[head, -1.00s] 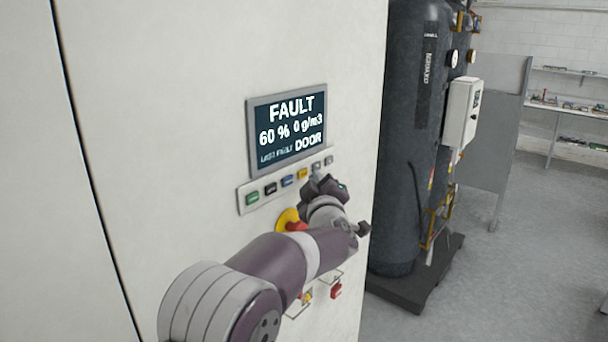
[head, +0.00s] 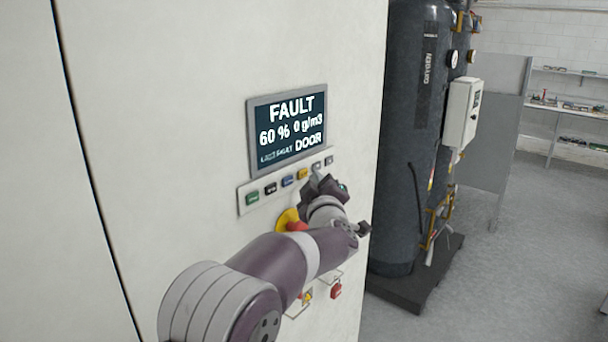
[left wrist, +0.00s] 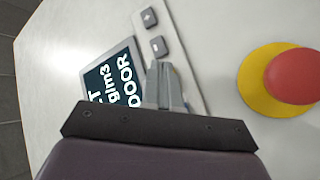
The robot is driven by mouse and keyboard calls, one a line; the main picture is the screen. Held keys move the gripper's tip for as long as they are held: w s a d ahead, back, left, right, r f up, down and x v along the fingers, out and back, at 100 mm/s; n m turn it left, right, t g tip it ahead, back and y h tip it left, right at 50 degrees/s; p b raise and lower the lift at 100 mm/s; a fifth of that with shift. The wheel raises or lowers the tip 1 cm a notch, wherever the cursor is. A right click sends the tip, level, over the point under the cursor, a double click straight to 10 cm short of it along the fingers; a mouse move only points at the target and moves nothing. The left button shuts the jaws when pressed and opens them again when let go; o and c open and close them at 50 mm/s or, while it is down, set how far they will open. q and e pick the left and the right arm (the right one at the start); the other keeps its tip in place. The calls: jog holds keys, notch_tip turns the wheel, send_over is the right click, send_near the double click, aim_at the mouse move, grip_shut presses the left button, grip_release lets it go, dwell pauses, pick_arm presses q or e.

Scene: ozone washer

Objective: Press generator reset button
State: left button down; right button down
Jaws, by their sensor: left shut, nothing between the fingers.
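The generator's button strip (head: 272,190) sits below a display (head: 287,130) reading FAULT, 60 %, 0 g/m3 and DOOR. It carries green, black, blue, yellow and grey buttons; their labels are too small to read, so I cannot tell which is reset. My left gripper (head: 317,173) is shut and empty, at the strip's right part by the grey buttons. In the left wrist view its fingertips (left wrist: 160,66) lie over the strip, just beside a grey button (left wrist: 158,46). Another grey button (left wrist: 149,17) is beyond it. Contact cannot be told. My right gripper is not in view.
A red emergency stop (left wrist: 295,75) on a yellow ring is close to the fingers and partly behind my arm in the head view. A red switch (head: 336,291) is lower on the panel. A dark tank (head: 400,150) stands to the right, with open floor beyond.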

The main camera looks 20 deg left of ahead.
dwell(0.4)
pick_arm(q)
jog(key=shift+w+a, duration=0.15)
jog(key=shift+a, duration=0.3)
jog(key=shift+w+a+b, duration=0.15)
jog(key=shift+a+b, duration=0.15)
dwell(0.8)
jog(key=shift+d, duration=0.15)
jog(key=shift+s+d, duration=0.3)
jog(key=shift+d, duration=0.25)
jog(key=shift+d, duration=0.1)
jog(key=d, duration=0.1)
jog(key=s+d, duration=0.1)
jog(key=d, duration=0.1)
jog(key=d+p, duration=0.1)
jog(key=shift+s+d, duration=0.25)
jog(key=shift+s, duration=0.1)
dwell(0.4)
